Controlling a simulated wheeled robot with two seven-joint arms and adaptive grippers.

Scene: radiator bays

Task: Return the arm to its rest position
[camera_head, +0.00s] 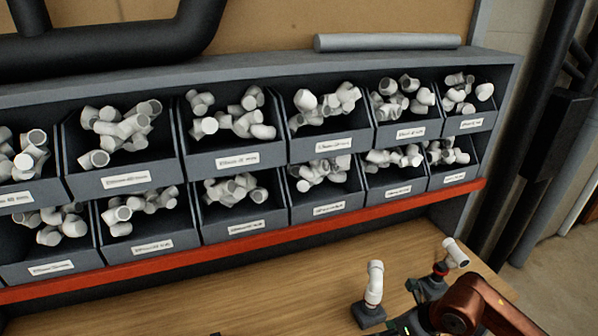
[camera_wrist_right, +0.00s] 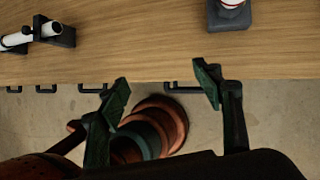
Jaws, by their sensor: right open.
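My right arm (camera_head: 470,304) comes in from the lower right of the head view, low over the front of the wooden bench. Its gripper fingers show only partly there. In the right wrist view my right gripper (camera_wrist_right: 163,88) is open, with two dark green fingertips wide apart and nothing between them. It points at the front edge of the bench (camera_wrist_right: 150,58) and the floor beyond that edge. My left gripper is in neither view.
A white elbow fitting (camera_head: 374,282) stands upright on a grey block (camera_head: 368,314). Another white fitting (camera_head: 456,252) sits tilted near a dark stand. Bins (camera_head: 237,159) of white fittings fill the rack behind, above a red rail (camera_head: 250,241).

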